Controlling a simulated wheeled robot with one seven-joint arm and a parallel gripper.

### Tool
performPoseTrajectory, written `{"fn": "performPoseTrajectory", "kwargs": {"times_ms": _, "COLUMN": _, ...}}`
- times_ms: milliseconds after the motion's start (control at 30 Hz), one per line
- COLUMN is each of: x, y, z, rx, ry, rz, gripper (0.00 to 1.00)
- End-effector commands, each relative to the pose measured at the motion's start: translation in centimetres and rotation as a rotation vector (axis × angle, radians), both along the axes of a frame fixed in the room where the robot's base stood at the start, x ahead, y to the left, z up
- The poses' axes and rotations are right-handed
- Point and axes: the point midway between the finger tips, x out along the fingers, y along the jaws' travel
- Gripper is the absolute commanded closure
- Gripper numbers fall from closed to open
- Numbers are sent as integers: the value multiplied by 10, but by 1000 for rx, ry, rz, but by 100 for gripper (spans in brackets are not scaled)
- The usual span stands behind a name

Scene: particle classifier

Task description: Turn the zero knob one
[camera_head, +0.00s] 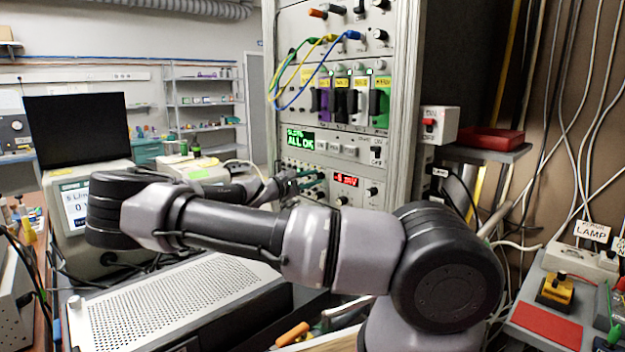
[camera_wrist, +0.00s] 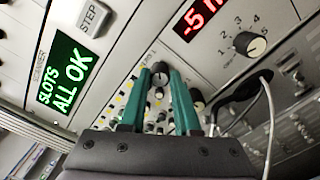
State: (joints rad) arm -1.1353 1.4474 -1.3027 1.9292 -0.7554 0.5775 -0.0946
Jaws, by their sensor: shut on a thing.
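My gripper (camera_wrist: 160,76) has two green fingers closed on the sides of a small dark knob (camera_wrist: 160,68) on the rack's panel. I cannot read a label marking it as zero knob one. The knob stands in a panel section with several small knobs and yellow marks, partly hidden by the fingers. In the head view, my gripper (camera_head: 317,180) reaches the lower left of the rack, and its fingers hide the held knob. A red display (camera_head: 346,181) to the right shows a negative mV reading; it also shows in the wrist view (camera_wrist: 205,18).
A green screen (camera_head: 300,140) reads ALL OK above the gripper. A numbered selector knob (camera_wrist: 250,44) and a cable (camera_wrist: 268,110) are to the right in the wrist view. Coloured cables (camera_head: 303,70) hang higher on the rack. A perforated metal case (camera_head: 170,305) lies below my arm.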

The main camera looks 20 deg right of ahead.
Motion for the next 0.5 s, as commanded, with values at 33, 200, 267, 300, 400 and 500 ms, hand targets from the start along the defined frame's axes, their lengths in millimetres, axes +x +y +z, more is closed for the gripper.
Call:
{"fn": "performPoseTrajectory", "kwargs": {"times_ms": 33, "x": 0, "y": 0, "z": 0, "rx": 12, "ry": -29, "rz": 0, "gripper": 100}}
{"fn": "performPoseTrajectory", "kwargs": {"times_ms": 200, "x": 0, "y": 1, "z": 0, "rx": 49, "ry": -118, "rz": 1, "gripper": 100}}
{"fn": "performPoseTrajectory", "kwargs": {"times_ms": 267, "x": 0, "y": 1, "z": -1, "rx": 58, "ry": -140, "rz": 1, "gripper": 100}}
{"fn": "performPoseTrajectory", "kwargs": {"times_ms": 300, "x": 0, "y": 1, "z": -1, "rx": 64, "ry": -155, "rz": 1, "gripper": 100}}
{"fn": "performPoseTrajectory", "kwargs": {"times_ms": 400, "x": 0, "y": 1, "z": -1, "rx": 76, "ry": -181, "rz": 1, "gripper": 100}}
{"fn": "performPoseTrajectory", "kwargs": {"times_ms": 500, "x": 0, "y": 1, "z": -1, "rx": 82, "ry": -197, "rz": 1, "gripper": 100}}
